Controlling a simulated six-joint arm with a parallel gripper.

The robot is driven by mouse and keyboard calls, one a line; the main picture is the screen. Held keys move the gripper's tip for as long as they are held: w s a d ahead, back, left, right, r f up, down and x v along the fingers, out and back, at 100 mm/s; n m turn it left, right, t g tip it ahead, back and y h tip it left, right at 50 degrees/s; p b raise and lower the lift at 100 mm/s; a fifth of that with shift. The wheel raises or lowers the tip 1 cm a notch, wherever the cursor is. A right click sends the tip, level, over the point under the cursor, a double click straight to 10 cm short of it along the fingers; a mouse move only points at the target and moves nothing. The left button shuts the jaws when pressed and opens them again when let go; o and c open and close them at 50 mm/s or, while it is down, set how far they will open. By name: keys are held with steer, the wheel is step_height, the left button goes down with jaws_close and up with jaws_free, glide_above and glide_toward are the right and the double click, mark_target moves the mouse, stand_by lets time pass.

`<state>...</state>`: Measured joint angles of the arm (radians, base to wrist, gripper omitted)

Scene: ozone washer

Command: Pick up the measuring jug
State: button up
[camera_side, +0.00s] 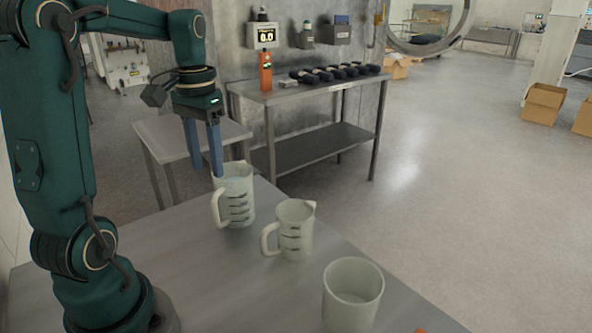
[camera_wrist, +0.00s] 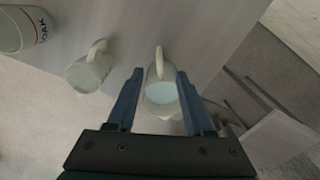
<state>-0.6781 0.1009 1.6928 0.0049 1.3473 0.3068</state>
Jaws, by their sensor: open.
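Two pale measuring jugs with handles and dark graduation marks stand upright on the grey metal table (camera_side: 175,262). The farther jug (camera_side: 238,200) is just below my gripper (camera_side: 206,168). In the wrist view this jug (camera_wrist: 161,93) shows pale blue contents and appears between the fingers of my gripper (camera_wrist: 160,74), its handle pointing up the picture. The nearer jug (camera_side: 296,232) stands to its right, and to its left in the wrist view (camera_wrist: 88,73). My blue fingers point down, open and empty. I cannot tell whether a finger touches the farther jug.
A wide pale beaker (camera_side: 340,302) stands at the table's near right; its lettering shows in the wrist view (camera_wrist: 18,30). An orange object (camera_side: 424,330) is cut off at the bottom edge. A smaller table (camera_side: 180,137) and a wall bench (camera_side: 300,89) lie behind.

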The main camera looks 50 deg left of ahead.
mark_target(218, 223)
step_height(218, 223, down, 14)
steer(key=shift+r, duration=0.1)
stand_by(0.5)
jaws_close()
stand_by(1.3)
